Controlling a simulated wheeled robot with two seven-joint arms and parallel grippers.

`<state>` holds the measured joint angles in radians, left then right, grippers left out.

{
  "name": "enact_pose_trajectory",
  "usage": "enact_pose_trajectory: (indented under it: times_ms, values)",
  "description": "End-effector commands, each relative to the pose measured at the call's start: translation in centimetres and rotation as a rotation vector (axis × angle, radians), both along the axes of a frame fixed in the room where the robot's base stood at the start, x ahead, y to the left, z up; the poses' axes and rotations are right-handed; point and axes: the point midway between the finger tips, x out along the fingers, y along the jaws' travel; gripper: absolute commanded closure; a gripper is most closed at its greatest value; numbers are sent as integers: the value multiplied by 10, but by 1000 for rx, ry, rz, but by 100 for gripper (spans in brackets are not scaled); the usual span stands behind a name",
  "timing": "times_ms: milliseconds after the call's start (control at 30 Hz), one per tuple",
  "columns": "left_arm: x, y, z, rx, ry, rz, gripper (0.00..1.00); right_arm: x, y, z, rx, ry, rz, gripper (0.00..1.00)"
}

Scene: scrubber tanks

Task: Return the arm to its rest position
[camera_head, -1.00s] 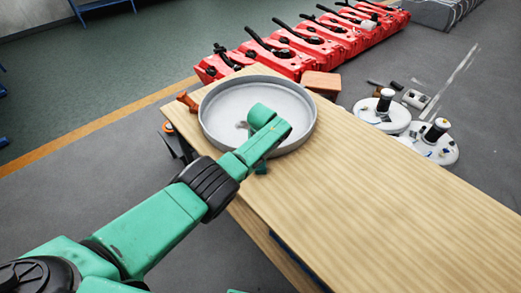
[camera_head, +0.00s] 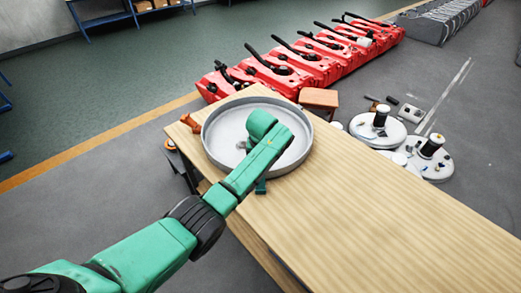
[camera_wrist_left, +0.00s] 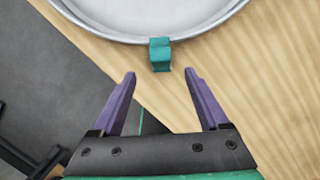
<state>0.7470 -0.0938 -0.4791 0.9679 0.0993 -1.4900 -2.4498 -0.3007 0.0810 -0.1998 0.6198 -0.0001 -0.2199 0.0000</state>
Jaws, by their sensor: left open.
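My left arm reaches over the wooden table, its green end above the round grey tray. In the left wrist view my left gripper (camera_wrist_left: 158,75) is open, with two purple fingers apart and nothing between them. A small teal block (camera_wrist_left: 160,55) sits at the tray's rim, just beyond the fingertips. In the head view a teal piece (camera_head: 260,187), seemingly this block, shows beside the tray's near rim, partly behind my arm. The gripper fingers are hidden by the arm there. My right gripper is not in view.
The tray (camera_head: 209,153) lies at the table's far end. The wooden table (camera_head: 370,215) is otherwise largely clear. Red machine parts (camera_head: 310,62) line the floor behind, with an orange-brown box (camera_head: 319,97) nearer. White discs with black cylinders (camera_head: 380,124) stand right of the table.

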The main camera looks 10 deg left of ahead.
Motion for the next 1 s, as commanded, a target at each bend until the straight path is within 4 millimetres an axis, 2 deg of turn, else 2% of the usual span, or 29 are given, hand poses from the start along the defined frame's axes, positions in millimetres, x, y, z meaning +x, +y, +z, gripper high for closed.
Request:
enact_pose_trajectory:
  times_ms: [100,233,667,767,867,967,1000]
  values:
    - [-5,-2,22,-2,-2,0,22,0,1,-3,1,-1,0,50]
    - [-9,-2,34,0,1,1,22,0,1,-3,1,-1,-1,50]
    - [-9,-2,36,-1,1,0,22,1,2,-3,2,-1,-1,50]
    - [-14,-2,30,-21,2,43,22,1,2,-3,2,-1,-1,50]
    - [-37,1,7,-116,4,264,22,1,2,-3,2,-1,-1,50]
    - [-80,13,-22,-270,9,683,22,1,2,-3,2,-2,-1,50]
    - [-100,21,-31,-332,11,880,22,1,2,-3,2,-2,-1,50]
